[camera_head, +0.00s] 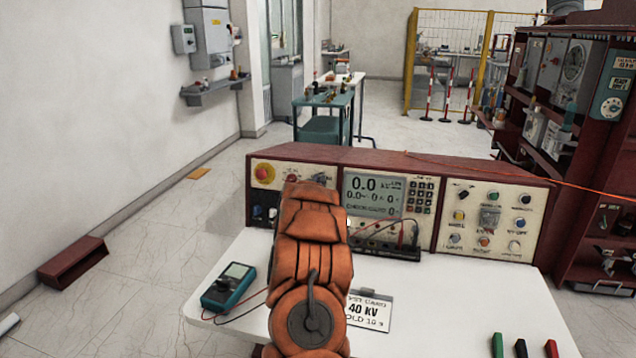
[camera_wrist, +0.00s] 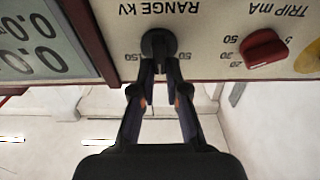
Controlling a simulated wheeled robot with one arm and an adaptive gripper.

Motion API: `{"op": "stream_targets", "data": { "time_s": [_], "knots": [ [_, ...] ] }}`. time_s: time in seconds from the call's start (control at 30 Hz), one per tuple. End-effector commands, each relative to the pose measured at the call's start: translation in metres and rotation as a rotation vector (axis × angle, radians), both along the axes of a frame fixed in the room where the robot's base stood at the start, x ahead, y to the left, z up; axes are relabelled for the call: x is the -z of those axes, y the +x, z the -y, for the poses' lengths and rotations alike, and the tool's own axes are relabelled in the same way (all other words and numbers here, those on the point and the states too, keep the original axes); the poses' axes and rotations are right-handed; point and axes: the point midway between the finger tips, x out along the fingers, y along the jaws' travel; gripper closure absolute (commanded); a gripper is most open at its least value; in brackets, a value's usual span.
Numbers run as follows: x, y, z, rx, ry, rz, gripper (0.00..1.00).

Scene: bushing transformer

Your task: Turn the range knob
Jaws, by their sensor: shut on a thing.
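The range knob (camera_wrist: 158,42) is a round black knob under the upside-down "RANGE kV" lettering in the wrist view. Numbers such as 50 and 150 show beside it. My gripper (camera_wrist: 160,66) has both fingertips closed on the knob's grip, one on each side. In the head view my orange arm reaches up to the left panel of the console (camera_head: 283,153), and it hides much of that panel. The knob's pointer direction cannot be read clearly.
The red trip knob (camera_wrist: 264,47) sits beside the range knob, with a yellow part at the picture edge. The console display (camera_head: 372,193) reads 0.0 kV. A teal multimeter (camera_head: 230,285) and a "40 KV" card (camera_head: 369,311) lie on the white table (camera_head: 450,320).

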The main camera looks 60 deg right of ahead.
Motion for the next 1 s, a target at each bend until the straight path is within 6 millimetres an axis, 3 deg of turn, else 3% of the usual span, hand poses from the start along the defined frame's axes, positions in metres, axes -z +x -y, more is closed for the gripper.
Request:
{"op": "stream_targets", "data": {
  "time_s": [0.37,1.0],
  "knots": [
    [-0.0008,0.0007,-0.0002,-0.045,-0.064,-0.179,1.0],
    [0.0049,0.0055,-0.0025,-0.18,-0.26,-0.71,1.0]
  ]
}}
